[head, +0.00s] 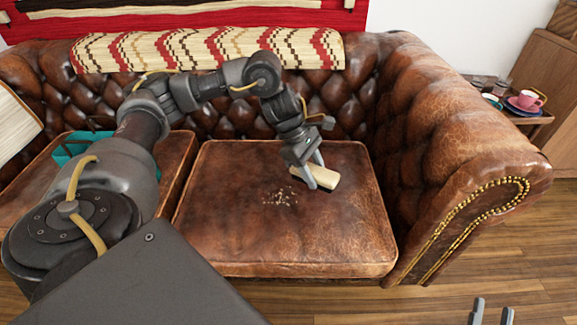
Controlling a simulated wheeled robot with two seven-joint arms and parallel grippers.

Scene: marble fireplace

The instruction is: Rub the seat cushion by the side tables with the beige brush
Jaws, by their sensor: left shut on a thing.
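The brown leather seat cushion (290,240) lies on the right side of the sofa, nearest the side table (530,115). A small patch of pale crumbs (281,197) lies near its middle. My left gripper (316,177) is over the cushion's right rear part and is shut on the beige brush (322,176). The brush is just right of and behind the crumbs; I cannot tell whether it touches the leather. My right gripper (491,313) shows only its two fingertips at the bottom right edge, apart from each other with nothing between them.
The tufted armrest (440,150) rises right of the cushion. The side table holds a pink cup (529,100) and other crockery. A teal container (85,147) sits on the left cushion, partly behind my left arm. A patterned throw (210,48) covers the backrest. Wooden floor is clear in front.

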